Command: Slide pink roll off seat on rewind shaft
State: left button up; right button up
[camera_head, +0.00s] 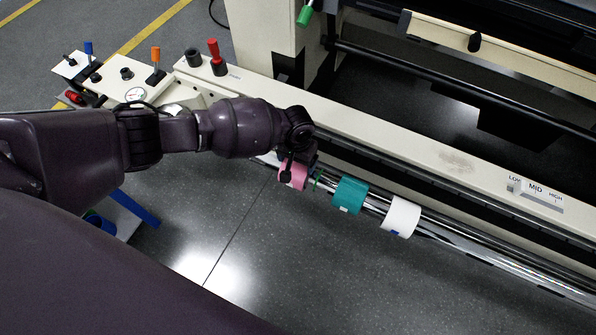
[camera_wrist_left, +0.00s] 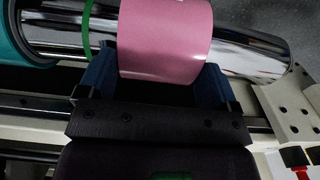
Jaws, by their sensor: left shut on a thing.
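The pink roll (camera_head: 293,177) is around the shiny rewind shaft (camera_head: 480,254), near the shaft's left end in the head view. It also shows large in the left wrist view (camera_wrist_left: 165,38). My left gripper (camera_head: 297,165) is shut on the pink roll, with one blue finger (camera_wrist_left: 100,68) on each side of it in the wrist view. A thin green ring (camera_wrist_left: 88,28) is around the shaft beside the pink roll, on the side of the teal roll (camera_head: 349,195). Part of the pink roll is hidden by my gripper in the head view. My right gripper is not in view.
A white roll (camera_head: 402,217) is on the shaft right of the teal roll. A cream machine rail (camera_head: 420,150) runs close behind the shaft. A control panel with red (camera_head: 215,55), orange and blue levers stands at upper left. The floor in front is open.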

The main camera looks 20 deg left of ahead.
pick_arm(q)
jog(key=shift+a, duration=0.2)
jog(key=shift+a, duration=1.4)
jog(key=shift+w+a, duration=0.1)
jog(key=shift+a, duration=2.95)
jog(key=shift+w+a, duration=0.1)
jog(key=shift+a, duration=2.8)
jog(key=a, duration=0.8)
jog(key=shift+w+a+b, duration=0.2)
jog(key=shift+a+b, duration=0.15)
jog(key=shift+b, duration=0.1)
jog(key=shift+a, duration=0.1)
